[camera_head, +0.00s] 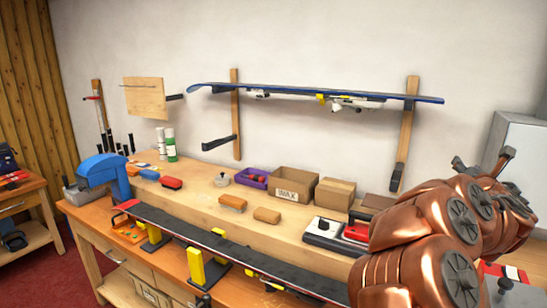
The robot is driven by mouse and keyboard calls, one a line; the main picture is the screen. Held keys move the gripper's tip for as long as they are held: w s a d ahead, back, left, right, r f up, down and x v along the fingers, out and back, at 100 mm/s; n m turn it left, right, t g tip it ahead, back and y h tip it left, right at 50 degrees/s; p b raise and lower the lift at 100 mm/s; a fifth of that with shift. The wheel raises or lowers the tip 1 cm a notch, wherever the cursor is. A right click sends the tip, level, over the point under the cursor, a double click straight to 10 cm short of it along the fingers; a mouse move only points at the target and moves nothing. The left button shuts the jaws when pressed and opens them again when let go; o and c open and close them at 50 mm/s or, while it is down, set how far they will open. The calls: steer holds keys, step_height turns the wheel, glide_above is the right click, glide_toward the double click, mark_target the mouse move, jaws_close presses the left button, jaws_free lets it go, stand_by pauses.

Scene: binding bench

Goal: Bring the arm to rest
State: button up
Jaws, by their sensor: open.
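My copper-coloured arm fills the lower right of the head view, folded in front of the bench's right end. My gripper (482,160) is at the arm's upper end, with its dark fingers apart in front of the white wall. Nothing shows between the fingers. The gripper is partly hidden behind the copper arm links. It appears right of the wall rack and above the bench top in the picture; its distance from them is hard to tell.
A dark ski or board (220,245) lies along the bench front on yellow supports (195,267). A blue board (310,92) rests on wall brackets. An open WAX box (285,193), a closed box (335,194) and brushes (233,201) stand on the wooden shelf.

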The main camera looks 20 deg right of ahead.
steer(key=s+a+f+m+g+y, duration=0.1)
steer(key=s+a+f+m+g, duration=0.3)
steer(key=a+m, duration=0.4)
steer(key=s+a+f+m+g+y, duration=0.2)
steer(key=s+a+f+m+g, duration=0.15)
steer(key=a+f+m, duration=0.5)
steer(key=s+a+f+m+g+y, duration=0.1)
steer(key=s+a+f+m+g, duration=0.3)
steer(key=a, duration=0.6)
steer(key=s+a+f+m+g+y, duration=0.2)
steer(key=s+a+f+y, duration=0.15)
steer(key=s+a, duration=0.65)
steer(key=s+a+f+m+g+y, duration=0.2)
steer(key=s+a+f+g+y, duration=0.15)
steer(key=s+a, duration=0.7)
step_height(320, 180, down, 24)
steer(key=w+a+b, duration=0.1)
steer(key=a+b, duration=0.2)
steer(key=b, duration=1.9)
step_height(320, 180, up, 20)
steer(key=p, duration=1.7)
steer(key=shift+w+d+f+p, duration=0.2)
steer(key=shift+w+p, duration=0.2)
steer(key=shift+c, duration=0.6)
